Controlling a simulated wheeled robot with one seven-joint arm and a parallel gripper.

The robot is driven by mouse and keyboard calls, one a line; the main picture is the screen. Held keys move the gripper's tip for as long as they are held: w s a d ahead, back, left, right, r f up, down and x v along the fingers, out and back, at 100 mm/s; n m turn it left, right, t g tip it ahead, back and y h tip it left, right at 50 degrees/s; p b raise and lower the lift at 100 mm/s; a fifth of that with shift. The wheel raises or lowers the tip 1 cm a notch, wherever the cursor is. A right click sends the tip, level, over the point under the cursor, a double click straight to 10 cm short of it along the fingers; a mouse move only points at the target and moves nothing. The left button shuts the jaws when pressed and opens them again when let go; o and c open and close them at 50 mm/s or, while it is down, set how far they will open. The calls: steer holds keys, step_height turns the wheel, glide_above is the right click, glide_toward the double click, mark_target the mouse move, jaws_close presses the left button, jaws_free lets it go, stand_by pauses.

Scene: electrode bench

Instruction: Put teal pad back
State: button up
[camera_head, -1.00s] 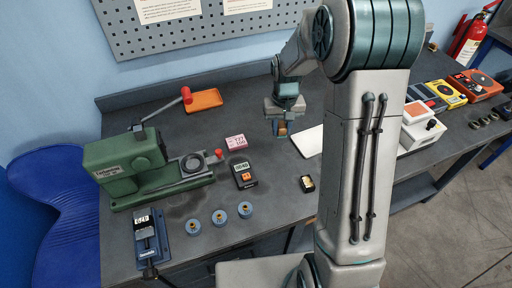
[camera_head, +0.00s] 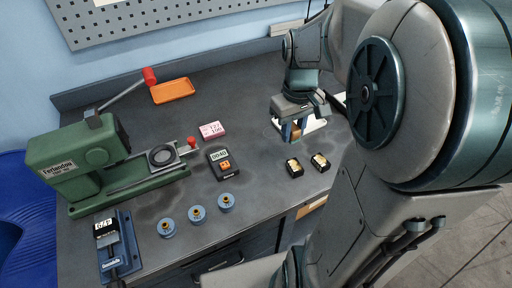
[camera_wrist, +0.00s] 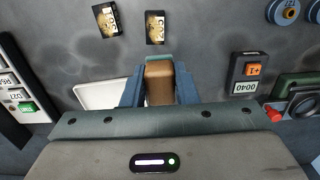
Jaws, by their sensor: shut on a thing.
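My gripper (camera_wrist: 159,88) is shut on a brown block with a teal face (camera_wrist: 159,58) at its far end; this looks like the teal pad. The blue fingers press on its two sides. In the head view, my gripper (camera_head: 292,131) points down over the right part of the bench, beside a white tray (camera_head: 316,125). The brown side of the block shows between the fingers, and its teal face cannot be made out there. I cannot tell how high the block is above the bench.
Two small dark-and-gold boxes (camera_head: 294,168) (camera_head: 320,162) lie in front of my gripper. A black meter (camera_head: 219,164), a pink box (camera_head: 211,131), several blue discs (camera_head: 196,214), a green press (camera_head: 84,160) and an orange tray (camera_head: 173,91) are farther left. Bare bench lies between.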

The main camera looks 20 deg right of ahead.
glide_above(256, 149)
step_height(256, 149, down, 6)
steer(key=shift+f+p, duration=0.1)
steer(key=shift+p, duration=0.3)
steer(key=shift+f, duration=2.05)
steer(key=shift+f, duration=0.2)
steer(key=o, duration=0.9)
steer(key=shift+o, duration=0.2)
steer(key=shift+r, duration=0.1)
